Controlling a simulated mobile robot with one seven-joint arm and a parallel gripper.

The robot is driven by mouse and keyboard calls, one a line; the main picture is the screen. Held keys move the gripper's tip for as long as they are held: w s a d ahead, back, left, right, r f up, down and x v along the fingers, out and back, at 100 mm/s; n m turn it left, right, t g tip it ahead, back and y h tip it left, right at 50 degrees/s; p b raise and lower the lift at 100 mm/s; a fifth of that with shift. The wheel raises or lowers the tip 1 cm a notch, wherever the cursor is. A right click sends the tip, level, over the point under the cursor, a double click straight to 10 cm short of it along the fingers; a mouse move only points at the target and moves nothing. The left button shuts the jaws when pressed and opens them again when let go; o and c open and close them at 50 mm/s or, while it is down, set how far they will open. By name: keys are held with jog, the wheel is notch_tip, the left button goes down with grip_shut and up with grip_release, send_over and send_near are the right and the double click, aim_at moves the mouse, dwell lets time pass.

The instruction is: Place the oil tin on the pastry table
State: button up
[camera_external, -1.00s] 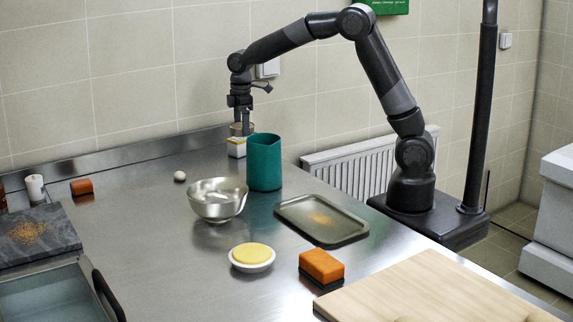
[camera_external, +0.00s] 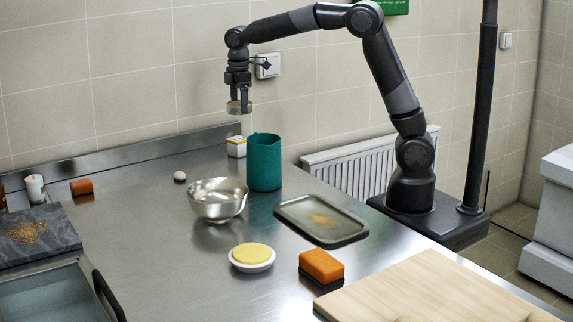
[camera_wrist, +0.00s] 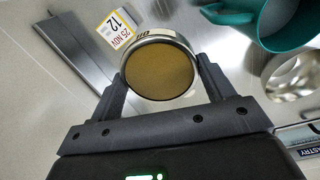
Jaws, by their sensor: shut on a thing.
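My gripper (camera_external: 239,105) is shut on the oil tin (camera_external: 240,109) and holds it in the air above the far end of the steel worktop. In the wrist view, my gripper (camera_wrist: 163,80) has its fingers on both sides of the round tin (camera_wrist: 160,72), which has a brownish-yellow top and a pale rim with part of "OIL" showing. A label partly reading "PASTRY" (camera_wrist: 308,151) shows at the lower right of the wrist view. I cannot tell for sure which surface is the pastry table.
A teal jug (camera_external: 264,162) and a steel bowl (camera_external: 217,200) stand near the tin. A small white-and-yellow date block (camera_external: 237,146) is below it. A tray (camera_external: 322,219), sponge (camera_external: 321,267), white dish (camera_external: 251,265) and wooden board (camera_external: 430,292) lie nearer. The worktop's left middle (camera_external: 150,240) is clear.

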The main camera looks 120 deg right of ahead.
jog(key=w+a+n, duration=0.5)
jog(key=w+a, duration=1)
jog(key=a, duration=0.4)
jog(key=w+a+n, duration=0.3)
jog(key=a, duration=0.9)
jog(key=w+a+n, duration=0.2)
jog(key=w+a, duration=0.1)
jog(key=a, duration=0.9)
jog(key=s+a+n, duration=0.3)
jog(key=a, duration=0.8)
jog(key=s+a+n, duration=0.2)
jog(key=s+a, duration=0.2)
jog(key=a, duration=0.7)
jog(key=s+a+n, duration=0.3)
jog(key=a, duration=0.9)
jog(key=a+f, duration=0.3)
jog(key=f, duration=0.1)
jog(key=s+a+f, duration=0.1)
jog(key=a+f, duration=0.2)
jog(key=a, duration=0.1)
jog(key=s+a+f, duration=0.1)
jog(key=a+f, duration=0.2)
jog(key=f, duration=0.1)
jog(key=shift+a+f, duration=0.35)
jog(key=shift+a, duration=0.05)
jog(key=shift+a+f, duration=0.15)
jog(key=shift+f, duration=1.95)
